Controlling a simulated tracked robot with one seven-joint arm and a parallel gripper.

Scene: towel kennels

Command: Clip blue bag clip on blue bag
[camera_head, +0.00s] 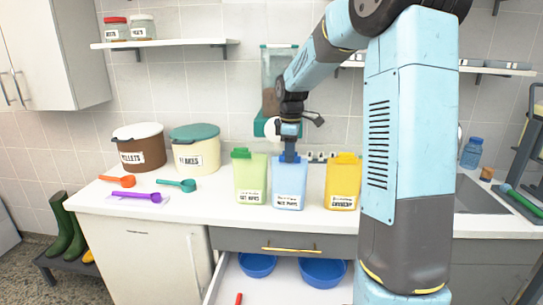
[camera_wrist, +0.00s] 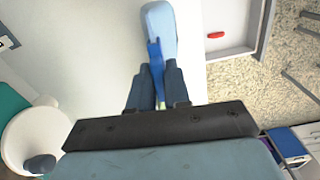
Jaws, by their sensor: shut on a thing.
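The blue bag (camera_head: 289,185) stands upright on the white counter, between a green bag and a yellow bag. My gripper (camera_head: 289,152) points down at the top of the blue bag and is shut on the blue bag clip (camera_wrist: 155,52). In the wrist view, the clip shows between my fingertips (camera_wrist: 157,72) and overlaps the near end of the light blue bag (camera_wrist: 162,20). In the head view, my fingers largely hide the clip and the bag's top edge. I cannot tell whether the clip's jaws are around the bag's edge.
A green bag (camera_head: 249,178) and a yellow bag (camera_head: 342,182) stand close on either side, each with a clip on top. Scoops (camera_head: 176,185) and two tubs (camera_head: 195,150) are to the left. An open drawer (camera_head: 255,290) below holds blue bowls (camera_head: 322,272).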

